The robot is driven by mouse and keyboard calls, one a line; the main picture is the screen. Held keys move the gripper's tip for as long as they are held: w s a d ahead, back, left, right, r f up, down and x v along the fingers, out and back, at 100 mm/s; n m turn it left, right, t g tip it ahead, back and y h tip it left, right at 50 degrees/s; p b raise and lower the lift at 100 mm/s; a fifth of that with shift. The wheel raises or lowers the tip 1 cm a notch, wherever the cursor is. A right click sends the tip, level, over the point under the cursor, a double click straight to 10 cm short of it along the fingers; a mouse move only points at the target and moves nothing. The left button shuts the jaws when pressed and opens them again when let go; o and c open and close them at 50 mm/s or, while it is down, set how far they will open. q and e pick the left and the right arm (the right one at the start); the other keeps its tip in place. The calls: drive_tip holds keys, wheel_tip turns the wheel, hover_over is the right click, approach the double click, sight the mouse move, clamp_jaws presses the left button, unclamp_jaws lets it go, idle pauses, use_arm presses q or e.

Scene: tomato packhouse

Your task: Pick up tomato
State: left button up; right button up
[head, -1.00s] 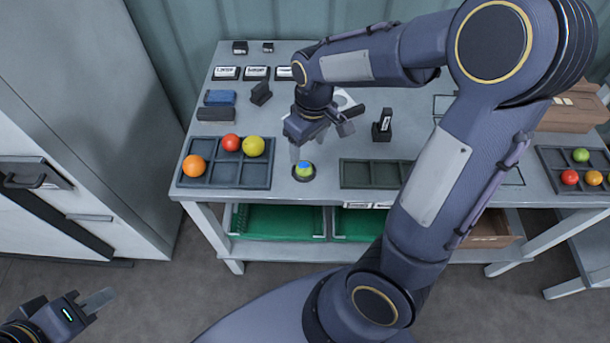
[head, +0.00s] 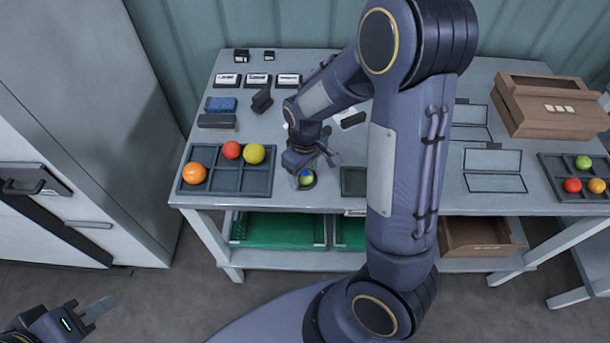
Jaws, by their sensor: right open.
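A tray at the left (head: 226,187) holds an orange tomato (head: 194,173), a red tomato (head: 232,150) and a yellow tomato (head: 254,154).
Several labelled blocks and a blue block (head: 221,104) stand behind the tray. My right arm crosses the table's middle and hides part of a dark green tray (head: 353,182). A brown box (head: 545,122) and another tomato tray (head: 553,168) are at the right. Green crates (head: 277,229) are below.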

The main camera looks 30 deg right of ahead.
drive_tip(key=c, duration=0.8)
drive_tip(key=shift+r, duration=0.15)
